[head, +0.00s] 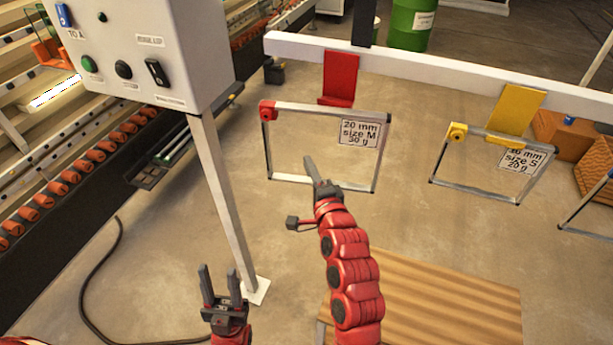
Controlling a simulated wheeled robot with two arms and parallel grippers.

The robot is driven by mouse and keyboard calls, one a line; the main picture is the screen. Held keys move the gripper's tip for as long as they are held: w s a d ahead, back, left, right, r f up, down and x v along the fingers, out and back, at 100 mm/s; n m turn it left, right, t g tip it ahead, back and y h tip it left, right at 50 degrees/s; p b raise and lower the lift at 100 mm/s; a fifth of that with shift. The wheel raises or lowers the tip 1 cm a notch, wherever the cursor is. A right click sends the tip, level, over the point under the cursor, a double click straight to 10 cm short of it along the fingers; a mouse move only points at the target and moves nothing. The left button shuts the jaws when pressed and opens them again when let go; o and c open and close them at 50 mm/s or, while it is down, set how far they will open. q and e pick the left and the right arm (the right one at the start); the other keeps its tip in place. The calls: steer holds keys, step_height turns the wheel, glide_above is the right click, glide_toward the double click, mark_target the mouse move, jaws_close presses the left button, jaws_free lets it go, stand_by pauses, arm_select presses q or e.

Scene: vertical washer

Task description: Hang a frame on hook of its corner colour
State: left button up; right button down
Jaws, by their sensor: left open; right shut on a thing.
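A metal frame with a red corner (268,113) and a label reading 20 mm, size M stands upright below the red hook (340,78). Its top bar is close to the hook's lower end; I cannot tell whether it rests on it. My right gripper (309,160) is shut on this frame at its lower bar; the grip itself is partly hidden. A smaller frame with a yellow corner (456,132) hangs on the yellow hook (514,108). Another frame (583,207) is cut off at the right edge. My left gripper (218,272) is open and empty, low at the left.
A white rail (420,68) carries the hooks. A control box (140,55) on a white post (220,200) stands left, near a conveyor with orange parts (70,177). A wooden table (440,300) is at lower right. Open floor lies beneath the frames.

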steer(key=w+d+b, duration=0.2)
steer(key=w+b, duration=0.2)
steer(key=w, duration=0.3)
steer(key=shift+w+d+f+b, duration=0.2)
steer(key=shift+w+d+b, duration=0.1)
steer(key=shift+w, duration=0.1)
stand_by(0.3)
steer(key=shift+f, duration=0.1)
stand_by(0.5)
steer(key=shift+f+b, duration=0.45)
steer(key=shift+b, duration=0.1)
